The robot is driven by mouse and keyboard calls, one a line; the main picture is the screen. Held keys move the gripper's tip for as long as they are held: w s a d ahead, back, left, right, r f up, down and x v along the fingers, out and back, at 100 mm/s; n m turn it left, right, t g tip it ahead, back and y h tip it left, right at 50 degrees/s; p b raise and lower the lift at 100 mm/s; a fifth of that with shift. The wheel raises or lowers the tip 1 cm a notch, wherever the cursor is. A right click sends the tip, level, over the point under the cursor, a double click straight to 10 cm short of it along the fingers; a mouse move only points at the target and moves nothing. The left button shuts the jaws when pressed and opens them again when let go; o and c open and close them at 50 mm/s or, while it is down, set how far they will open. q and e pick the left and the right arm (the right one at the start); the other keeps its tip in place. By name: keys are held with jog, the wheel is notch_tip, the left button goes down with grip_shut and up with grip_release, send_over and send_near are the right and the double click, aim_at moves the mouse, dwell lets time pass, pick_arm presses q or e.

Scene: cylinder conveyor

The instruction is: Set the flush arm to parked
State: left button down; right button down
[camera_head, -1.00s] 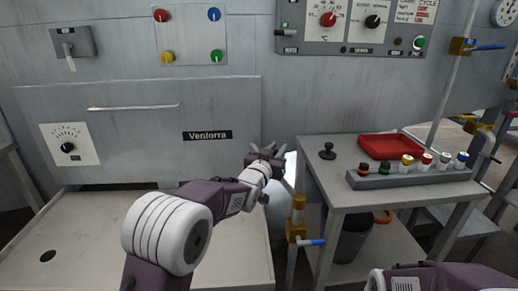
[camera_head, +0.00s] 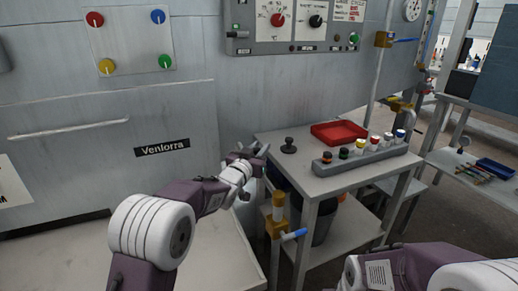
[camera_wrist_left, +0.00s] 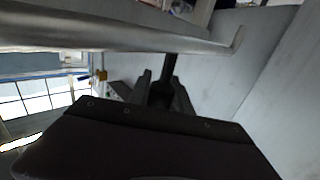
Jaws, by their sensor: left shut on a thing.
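My left gripper (camera_head: 252,157) is in front of the grey machine wall, beside the far left corner of the small table. In the left wrist view the gripper (camera_wrist_left: 162,92) is shut on a dark rod (camera_wrist_left: 170,68) that runs up between its fingers. I cannot tell for sure that this rod is the flush arm; no label shows on it. The rod's mount is hidden. A yellow valve with a blue lever (camera_head: 293,235) stands below the gripper, by the table's front left leg. Part of my right arm shows at the bottom right; its gripper is out of view.
The small table (camera_head: 300,176) carries a red tray (camera_head: 339,132), a grey rack of capped vials (camera_head: 362,158) and a black knob-like object (camera_head: 289,146). A long metal bar (camera_wrist_left: 100,38) crosses the wrist view close above the fingers.

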pick_arm(q)
jog(key=shift+d, duration=0.1)
jog(key=c, duration=1.3)
grip_release()
jog(key=shift+c, duration=0.2)
jog(key=shift+o, duration=0.9)
jog(key=shift+w+d, duration=0.1)
jog(key=shift+w, duration=0.05)
jog(key=p+v, duration=0.1)
jog(key=v, duration=0.8)
jog(key=shift+p, duration=0.3)
